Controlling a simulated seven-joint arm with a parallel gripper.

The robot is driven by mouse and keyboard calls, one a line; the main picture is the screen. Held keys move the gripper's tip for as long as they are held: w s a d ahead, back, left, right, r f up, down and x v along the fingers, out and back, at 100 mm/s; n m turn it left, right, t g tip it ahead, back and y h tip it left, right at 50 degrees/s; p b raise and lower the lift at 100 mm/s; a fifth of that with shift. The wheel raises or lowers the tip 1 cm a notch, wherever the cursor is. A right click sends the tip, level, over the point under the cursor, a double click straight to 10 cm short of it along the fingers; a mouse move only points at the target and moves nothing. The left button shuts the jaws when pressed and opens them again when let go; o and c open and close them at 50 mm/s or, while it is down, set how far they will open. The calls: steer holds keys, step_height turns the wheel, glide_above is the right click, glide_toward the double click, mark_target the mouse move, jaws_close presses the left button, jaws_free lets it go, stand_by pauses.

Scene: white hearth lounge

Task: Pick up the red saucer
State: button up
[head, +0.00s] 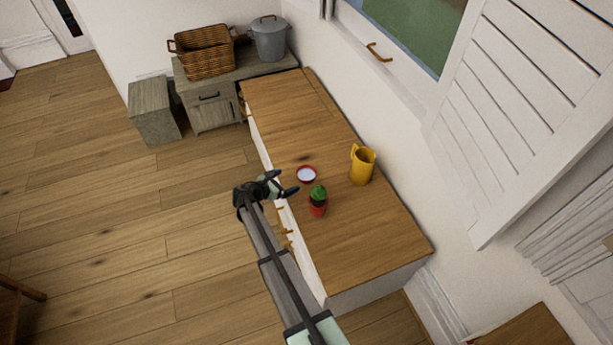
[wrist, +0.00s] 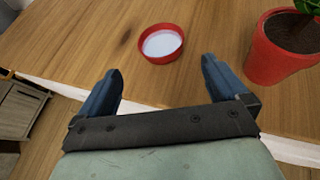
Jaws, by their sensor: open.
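The red saucer (head: 306,174) is a small round dish with a red rim and a pale inside. It lies on the wooden top of a long cabinet (head: 345,240), near its front edge. In the wrist view the saucer (wrist: 161,43) sits ahead of my gripper, a little beyond the fingertips. My gripper (head: 281,184) is at the cabinet's front edge, left of the saucer. In the wrist view my gripper (wrist: 160,72) has its two blue fingers spread wide, with nothing between them.
A small cactus in a red pot (head: 318,207) stands close to the saucer; the pot is right of my fingers in the wrist view (wrist: 283,48). A yellow pitcher (head: 362,165) stands further back. A wicker basket (head: 203,51) and grey pot (head: 269,38) sit on a grey cabinet.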

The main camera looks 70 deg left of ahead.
steer(key=shift+s+f+t, duration=0.3)
steer(key=shift+s, duration=0.15)
glide_toward(312, 170)
steer(key=shift+w+f+n, duration=0.2)
steer(key=shift+f+n, duration=0.1)
steer(key=shift+f, duration=0.05)
steer(key=shift+x, duration=2.85)
steer(key=shift+w+r, duration=0.1)
steer(key=shift+r, duration=0.1)
steer(key=shift+c, duration=0.4)
steer(key=c, duration=0.8)
